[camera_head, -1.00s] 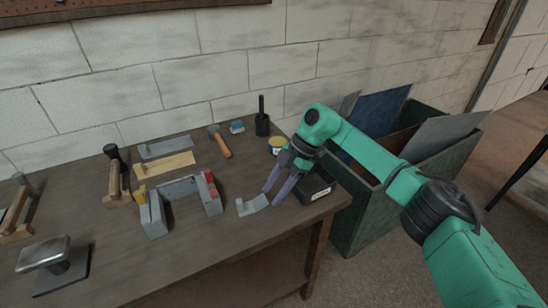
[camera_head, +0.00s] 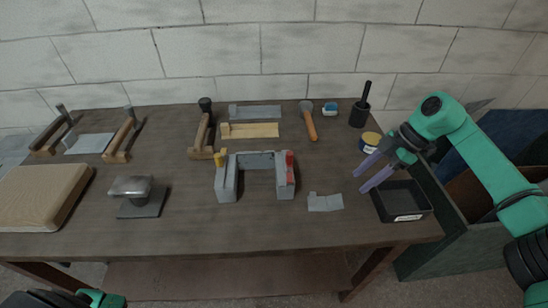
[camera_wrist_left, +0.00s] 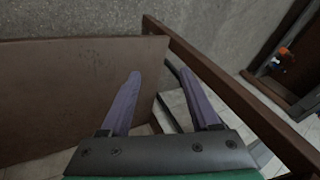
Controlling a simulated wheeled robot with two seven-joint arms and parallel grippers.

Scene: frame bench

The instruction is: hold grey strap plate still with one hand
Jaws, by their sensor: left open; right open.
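A small grey stepped plate (camera_head: 325,202), which looks like the strap plate, lies flat near the front right of the bench. A longer flat grey strip (camera_head: 255,112) lies at the back. My right gripper (camera_head: 361,181) is open and empty, up and to the right of the stepped plate and apart from it, by the black tray. My left gripper (camera_wrist_left: 165,95) is open and empty in the left wrist view, with a brown board beyond its fingers. In the head view only a bit of my left arm shows at the bottom left.
A grey U-shaped fixture (camera_head: 228,180) stands mid-bench. The black tray (camera_head: 403,215) and a yellow tin (camera_head: 369,142) are at the right. A metal-topped stand (camera_head: 142,200) and tan pad (camera_head: 40,197) are at the left. Bench front centre is clear.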

